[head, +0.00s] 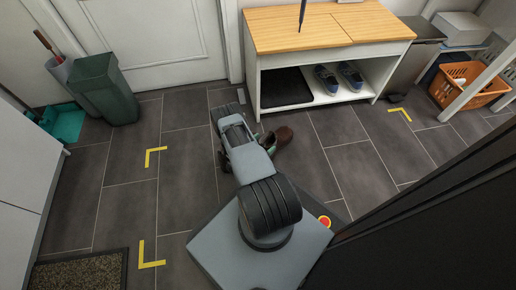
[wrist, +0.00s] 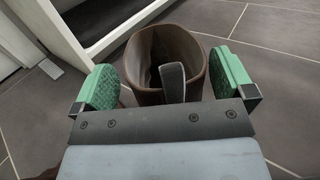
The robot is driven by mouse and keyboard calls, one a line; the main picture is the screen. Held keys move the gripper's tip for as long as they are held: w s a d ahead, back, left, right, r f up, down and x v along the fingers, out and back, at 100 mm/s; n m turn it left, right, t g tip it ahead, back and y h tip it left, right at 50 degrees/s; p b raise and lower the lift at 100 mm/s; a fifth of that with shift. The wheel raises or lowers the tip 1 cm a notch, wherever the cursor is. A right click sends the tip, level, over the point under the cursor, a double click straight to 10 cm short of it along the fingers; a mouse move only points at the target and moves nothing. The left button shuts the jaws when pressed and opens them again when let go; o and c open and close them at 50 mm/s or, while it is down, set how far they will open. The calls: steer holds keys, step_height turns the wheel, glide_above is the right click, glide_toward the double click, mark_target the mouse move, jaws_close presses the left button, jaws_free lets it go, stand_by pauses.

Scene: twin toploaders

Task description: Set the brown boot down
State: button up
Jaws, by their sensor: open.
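The brown boot (wrist: 150,50) stands with its open top facing the wrist camera, and a grey strip-like part shows in front of its opening. In the head view the boot (head: 284,135) is on the dark tile floor in front of the bench, partly hidden by my arm. My gripper (wrist: 165,82) is open, with one green pad on each side of the boot's shaft. The left pad is near the shaft and the right pad is beside the rim; I cannot tell whether either touches. The boot's sole is hidden.
A wood-topped white bench (head: 330,32) stands just behind the boot, with blue shoes (head: 338,79) on its lower shelf. A green bin (head: 103,88) is at left, an orange basket (head: 468,85) at right. Yellow corner marks (head: 152,156) lie on otherwise clear floor.

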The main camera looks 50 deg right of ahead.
steer(key=a+p, duration=0.2)
steer(key=a, duration=0.9)
steer(key=shift+w+a+p, duration=0.2)
steer(key=shift+a+p, duration=0.1)
steer(key=shift+p, duration=0.05)
steer(key=shift+s, duration=0.1)
